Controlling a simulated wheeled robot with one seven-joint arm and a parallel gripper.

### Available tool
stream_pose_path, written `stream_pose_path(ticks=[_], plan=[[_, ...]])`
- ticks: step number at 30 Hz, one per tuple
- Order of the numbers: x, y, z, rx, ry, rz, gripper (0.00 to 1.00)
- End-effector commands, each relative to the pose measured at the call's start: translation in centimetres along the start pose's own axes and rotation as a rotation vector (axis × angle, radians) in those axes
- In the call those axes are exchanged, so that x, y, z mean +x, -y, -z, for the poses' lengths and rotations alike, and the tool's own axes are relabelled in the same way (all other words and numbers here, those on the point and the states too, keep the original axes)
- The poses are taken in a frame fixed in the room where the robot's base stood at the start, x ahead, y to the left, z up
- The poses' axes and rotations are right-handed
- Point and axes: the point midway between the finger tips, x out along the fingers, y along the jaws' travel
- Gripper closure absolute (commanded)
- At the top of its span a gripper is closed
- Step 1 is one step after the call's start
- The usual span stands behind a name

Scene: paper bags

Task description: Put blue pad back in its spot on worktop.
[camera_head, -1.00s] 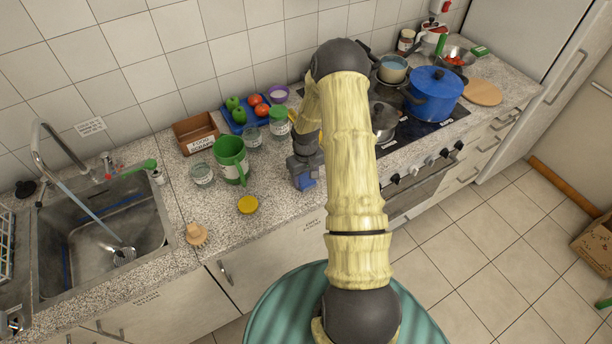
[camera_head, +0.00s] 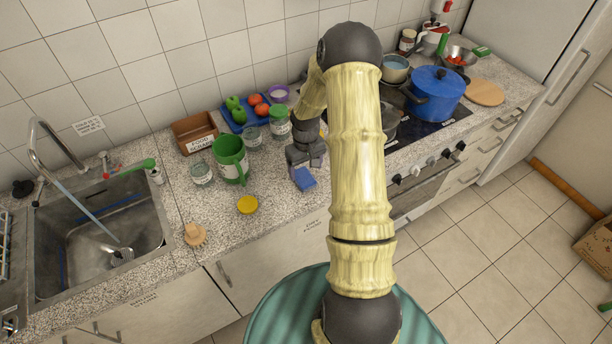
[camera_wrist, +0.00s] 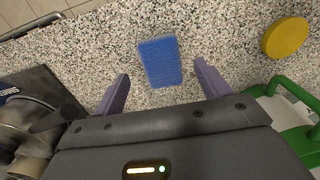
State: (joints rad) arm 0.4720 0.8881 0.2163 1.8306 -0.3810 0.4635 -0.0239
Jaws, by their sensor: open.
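The blue pad (camera_head: 304,179) lies flat on the speckled worktop (camera_head: 272,212), left of the stove and right of the green jug. In the wrist view the blue pad (camera_wrist: 160,62) lies ahead of and between my two fingers, with bare worktop around it. My gripper (camera_head: 305,160) is just above and behind the pad. In the wrist view my gripper (camera_wrist: 160,84) is open, its two purple fingers apart and empty, with a gap on each side of the pad.
A green jug (camera_head: 230,160), a yellow lid (camera_head: 247,204) and a wooden brush (camera_head: 195,235) stand to the left. Glass jars (camera_head: 278,124) are behind. The stove with a blue pot (camera_head: 435,95) is to the right.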

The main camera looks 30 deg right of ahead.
Motion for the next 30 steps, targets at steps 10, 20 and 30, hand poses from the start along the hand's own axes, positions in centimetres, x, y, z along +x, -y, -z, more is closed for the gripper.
stream_pose_path(ticks=[10, 20, 30], plan=[[-5.5, -0.1, 0.0, 0.001, -0.003, -0.002, 0.25], [-7.4, 0.0, 0.0, -0.001, 0.001, 0.0, 0.25], [-7.4, 0.0, 0.0, -0.001, 0.001, 0.0, 0.25]])
